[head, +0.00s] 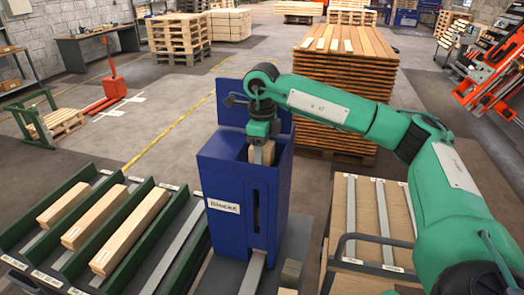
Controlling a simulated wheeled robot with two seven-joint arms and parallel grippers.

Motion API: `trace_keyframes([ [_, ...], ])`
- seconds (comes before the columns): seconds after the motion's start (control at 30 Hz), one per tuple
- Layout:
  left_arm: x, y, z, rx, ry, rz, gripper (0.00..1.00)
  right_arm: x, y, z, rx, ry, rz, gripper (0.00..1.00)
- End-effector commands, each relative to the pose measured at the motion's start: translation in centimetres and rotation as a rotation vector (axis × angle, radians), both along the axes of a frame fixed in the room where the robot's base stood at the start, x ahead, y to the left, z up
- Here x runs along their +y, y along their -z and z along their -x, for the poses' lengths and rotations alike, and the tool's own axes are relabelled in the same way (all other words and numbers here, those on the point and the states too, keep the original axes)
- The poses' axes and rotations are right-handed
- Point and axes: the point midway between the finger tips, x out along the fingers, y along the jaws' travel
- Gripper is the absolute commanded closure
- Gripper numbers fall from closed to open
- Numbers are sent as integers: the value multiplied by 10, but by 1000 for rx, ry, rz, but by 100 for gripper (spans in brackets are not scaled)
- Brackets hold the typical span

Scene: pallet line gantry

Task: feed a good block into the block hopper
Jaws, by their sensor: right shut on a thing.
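The block hopper (231,220) is a tall blue box with an open top, a dark slot in its front and a white label. My right gripper (262,142) points down at the hopper's open top and is shut on a pale wooden block (262,154). The block hangs at or just inside the hopper's mouth; its lower part is hidden by the front wall. More wooden blocks lie in the green lanes at the left: one in the far left lane (66,204), one in the middle (95,217) and one nearer (131,230). My left gripper does not show.
A rack with wooden boards (366,217) stands to the right of the hopper, behind a dark rail. A tall stack of planks (345,75) stands behind my right arm. Open floor lies behind the lanes.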

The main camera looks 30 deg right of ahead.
Motion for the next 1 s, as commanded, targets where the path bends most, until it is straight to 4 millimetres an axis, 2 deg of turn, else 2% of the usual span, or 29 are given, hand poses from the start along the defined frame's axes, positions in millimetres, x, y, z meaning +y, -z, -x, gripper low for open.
trace_keyframes([
  [0.67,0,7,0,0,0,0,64,0,9,0,0,0,0,72],
  [0.7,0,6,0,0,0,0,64,0,8,0,-1,0,-1,40],
  [0.77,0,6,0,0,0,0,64,0,8,0,0,0,0,28],
  [1.0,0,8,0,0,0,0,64,0,4,-1,-2,0,-1,28],
])
